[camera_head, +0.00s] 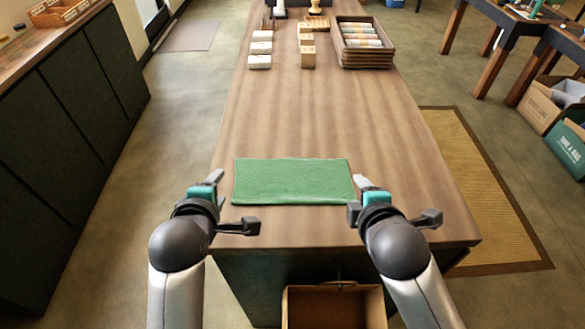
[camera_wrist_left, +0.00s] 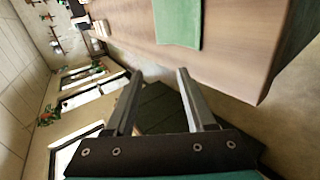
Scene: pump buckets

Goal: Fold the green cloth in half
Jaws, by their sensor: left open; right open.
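The green cloth (camera_head: 292,180) lies flat as a neat rectangle near the front edge of the wooden table (camera_head: 315,110). Part of the cloth (camera_wrist_left: 178,22) also shows at the top of the left wrist view. My left gripper (camera_head: 217,182) is just left of the cloth at the table's left edge, open and empty. In the left wrist view its two fingers (camera_wrist_left: 156,85) stand apart with nothing between them. My right gripper (camera_head: 362,190) is close to the cloth's right edge, open; whether it touches the cloth I cannot tell.
Small pale blocks (camera_head: 260,48) and wooden blocks (camera_head: 307,50) stand at the table's far end, beside a brown tray (camera_head: 345,60) with rolled items. An open box (camera_head: 335,305) is below the front edge. The table's middle is clear.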

